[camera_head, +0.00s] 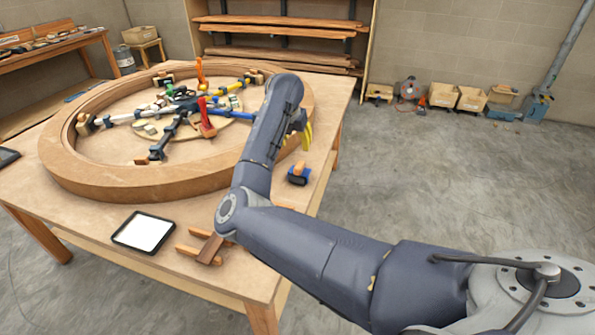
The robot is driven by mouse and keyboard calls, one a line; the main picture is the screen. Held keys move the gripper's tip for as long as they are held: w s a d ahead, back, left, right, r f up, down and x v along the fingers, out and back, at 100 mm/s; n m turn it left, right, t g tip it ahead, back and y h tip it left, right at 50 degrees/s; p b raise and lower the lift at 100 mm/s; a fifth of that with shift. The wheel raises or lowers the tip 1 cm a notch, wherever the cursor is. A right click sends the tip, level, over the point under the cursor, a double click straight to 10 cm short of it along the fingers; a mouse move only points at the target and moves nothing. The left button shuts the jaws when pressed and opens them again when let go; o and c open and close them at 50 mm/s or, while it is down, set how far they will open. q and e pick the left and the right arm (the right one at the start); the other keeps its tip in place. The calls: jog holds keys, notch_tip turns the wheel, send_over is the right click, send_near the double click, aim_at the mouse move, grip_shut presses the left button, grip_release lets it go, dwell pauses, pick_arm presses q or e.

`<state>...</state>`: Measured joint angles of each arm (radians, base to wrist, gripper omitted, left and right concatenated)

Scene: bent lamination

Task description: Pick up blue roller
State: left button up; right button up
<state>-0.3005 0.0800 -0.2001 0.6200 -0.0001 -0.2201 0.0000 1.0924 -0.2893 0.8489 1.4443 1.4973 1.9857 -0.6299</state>
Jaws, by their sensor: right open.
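The blue roller (298,175), a small dark blue piece with an orange handle, lies on the wooden table near its right edge. My right arm reaches in from the right and bends up over the table. My right gripper (306,136), partly hidden behind my own forearm, shows yellow finger parts above and slightly beyond the roller. It is open, apart from the roller and holds nothing that I can see. My left gripper is not in view.
A large curved wooden ring (130,180) with several clamps inside fills the table's far part. A tablet with a white screen (144,231) and wooden pieces (198,250) lie near the front edge. Boxes (471,99) stand by the back wall.

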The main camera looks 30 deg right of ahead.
send_near(300, 164)
jog(key=x, duration=0.5)
jog(key=shift+d, duration=0.1)
jog(key=shift+x, duration=2.6)
jog(key=shift+w, duration=0.15)
jog(key=shift+c, duration=0.5)
grip_shut()
